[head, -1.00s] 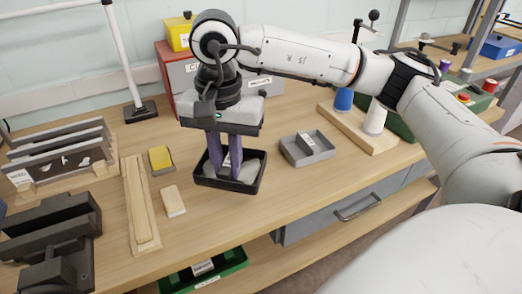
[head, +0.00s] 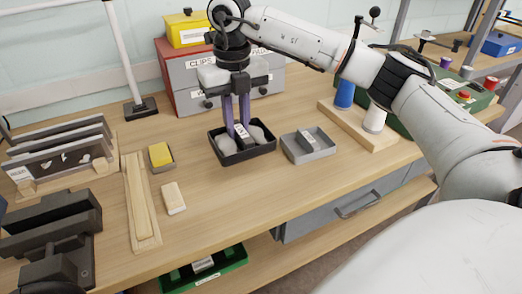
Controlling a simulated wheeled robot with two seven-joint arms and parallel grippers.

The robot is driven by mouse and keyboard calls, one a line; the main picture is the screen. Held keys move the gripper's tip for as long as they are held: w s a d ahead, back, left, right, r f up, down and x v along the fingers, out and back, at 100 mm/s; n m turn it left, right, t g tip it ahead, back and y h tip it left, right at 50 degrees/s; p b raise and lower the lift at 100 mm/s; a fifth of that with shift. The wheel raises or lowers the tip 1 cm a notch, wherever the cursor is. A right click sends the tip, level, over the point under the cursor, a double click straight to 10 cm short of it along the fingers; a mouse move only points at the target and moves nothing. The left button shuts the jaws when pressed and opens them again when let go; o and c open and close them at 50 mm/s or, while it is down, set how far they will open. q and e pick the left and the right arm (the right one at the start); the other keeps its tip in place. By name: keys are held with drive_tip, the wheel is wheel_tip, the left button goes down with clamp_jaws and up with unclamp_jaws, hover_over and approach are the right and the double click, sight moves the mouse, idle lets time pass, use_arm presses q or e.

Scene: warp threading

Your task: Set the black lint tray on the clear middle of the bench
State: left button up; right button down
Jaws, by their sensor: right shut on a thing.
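The black lint tray (head: 229,160) is in the middle of the head view, with light grey lumps inside and a dark, labelled part between them. My right gripper (head: 240,130) comes down from above, its purple fingers reaching into the tray and shut on it at that middle part. The tray looks level; I cannot tell whether its underside touches the wooden bench (head: 205,226).
A grey tray (head: 322,157) stands close right of the black tray. A sponge-like block (head: 173,198), a yellow item in a small tray (head: 160,155) and wooden strips (head: 140,205) lie left. A red and grey drawer cabinet (head: 185,87) stands behind. The bench front is bare.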

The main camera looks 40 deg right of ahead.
wheel_tip(320, 180, down, 10)
drive_tip(key=shift+r, duration=0.15)
drive_tip(key=c, duration=1.7)
unclamp_jaws()
drive_tip(key=shift+o, duration=0.2)
wheel_tip(320, 180, up, 12)
drive_tip(key=shift+r, duration=0.2)
